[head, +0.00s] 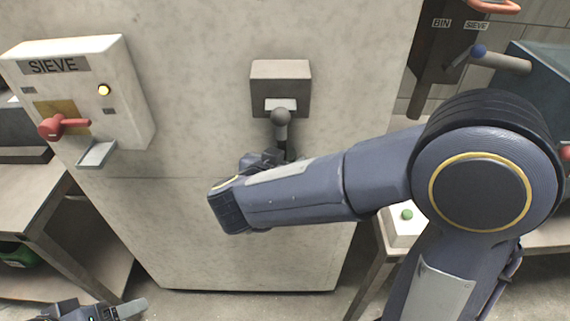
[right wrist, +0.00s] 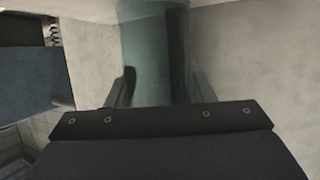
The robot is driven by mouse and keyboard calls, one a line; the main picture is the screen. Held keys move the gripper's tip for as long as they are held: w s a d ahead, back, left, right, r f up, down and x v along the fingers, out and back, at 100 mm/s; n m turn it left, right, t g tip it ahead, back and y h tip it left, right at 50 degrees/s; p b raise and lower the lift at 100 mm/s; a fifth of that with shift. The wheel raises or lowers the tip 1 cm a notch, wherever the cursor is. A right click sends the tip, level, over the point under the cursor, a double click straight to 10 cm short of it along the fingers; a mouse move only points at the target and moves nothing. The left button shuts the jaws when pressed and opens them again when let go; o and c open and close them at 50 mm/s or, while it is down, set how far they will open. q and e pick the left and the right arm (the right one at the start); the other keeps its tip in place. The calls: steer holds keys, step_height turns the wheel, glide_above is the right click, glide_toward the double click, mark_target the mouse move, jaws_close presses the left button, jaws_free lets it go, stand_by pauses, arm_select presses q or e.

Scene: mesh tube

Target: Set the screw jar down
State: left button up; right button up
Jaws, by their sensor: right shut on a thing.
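My right gripper (right wrist: 158,88) is shut on a translucent greenish cylinder (right wrist: 153,45), which looks like the screw jar. The cylinder stands between the two dark fingers, and its upper end runs out of the right wrist view. In the head view my right arm reaches left in front of a large pale cabinet. Its gripper (head: 262,160) is mostly hidden behind my wrist, and I cannot make out the jar there. My left gripper (head: 110,312) is only partly in view at the bottom left edge, with one grey finger showing.
A grey box (head: 280,75) with a ball-ended lever (head: 281,118) is on the cabinet (head: 200,220). A SIEVE panel (head: 90,85) with a red handle (head: 60,125) and lit yellow lamp is at left. Tables stand both sides; a green button (head: 407,214) is at right.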

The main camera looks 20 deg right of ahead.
steer(key=shift+f, duration=0.4)
steer(key=shift+f, duration=0.15)
steer(key=o, duration=1.1)
steer(key=shift+s+a+r, duration=0.15)
steer(key=shift+a+r, duration=0.05)
steer(key=shift+r, duration=0.1)
steer(key=p+v, duration=0.1)
steer(key=v, duration=1)
steer(key=shift+s+a+r+p, duration=0.15)
steer(key=shift+s+p, duration=0.05)
steer(key=shift+p, duration=0.2)
